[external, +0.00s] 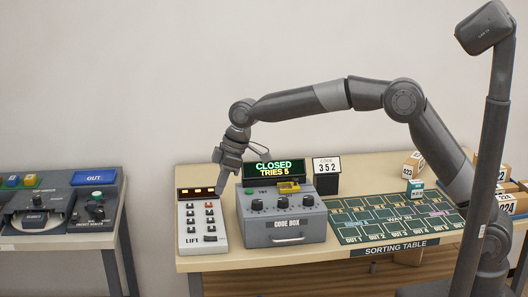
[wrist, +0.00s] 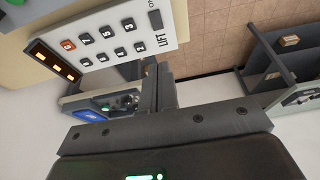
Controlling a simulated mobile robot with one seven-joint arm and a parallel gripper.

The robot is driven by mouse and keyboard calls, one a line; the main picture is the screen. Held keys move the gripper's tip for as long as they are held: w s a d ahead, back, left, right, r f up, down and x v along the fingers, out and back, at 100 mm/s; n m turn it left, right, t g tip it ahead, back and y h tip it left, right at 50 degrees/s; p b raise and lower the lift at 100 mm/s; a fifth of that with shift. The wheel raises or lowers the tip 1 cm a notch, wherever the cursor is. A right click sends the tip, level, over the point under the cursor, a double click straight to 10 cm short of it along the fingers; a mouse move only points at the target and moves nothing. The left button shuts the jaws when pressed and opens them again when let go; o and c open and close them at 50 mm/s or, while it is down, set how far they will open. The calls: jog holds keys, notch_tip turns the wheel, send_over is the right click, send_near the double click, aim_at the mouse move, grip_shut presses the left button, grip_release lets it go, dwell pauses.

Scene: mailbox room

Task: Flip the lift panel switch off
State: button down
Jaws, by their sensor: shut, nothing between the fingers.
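The lift panel (external: 190,240) is a white sloped box at the left end of the sorting table, with several buttons and a dark display with amber lights. Its dark switch (external: 211,238) sits at the lower right, above the front edge. The wrist view shows the panel (wrist: 110,15) at the top left, with the switch (wrist: 155,19) beside the word LIFT; I cannot tell its position. My gripper (external: 221,188) is shut and empty, pointing down near the panel's upper right side, behind the switch. Its fingers (wrist: 163,85) also show in the wrist view.
The grey code box (external: 284,222) stands close to the right of the panel, with a CLOSED display (external: 273,169) behind it. A green sorting mat (external: 395,220) lies farther right. A separate console (external: 45,215) stands left, across a gap.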

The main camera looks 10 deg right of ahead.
jog(key=shift+f, duration=0.1)
send_near(213, 238)
jog(key=a+f, duration=0.4)
jog(key=f, duration=0.1)
jog(key=shift+w+f, duration=0.1)
jog(key=shift+f, duration=0.45)
jog(key=shift+a+f, duration=0.1)
jog(key=shift+f, duration=0.1)
jog(key=shift+d+f, duration=0.1)
jog(key=shift+d, duration=0.8)
jog(key=a+v, duration=0.1)
jog(key=v, duration=1.3)
jog(key=shift+r, duration=0.25)
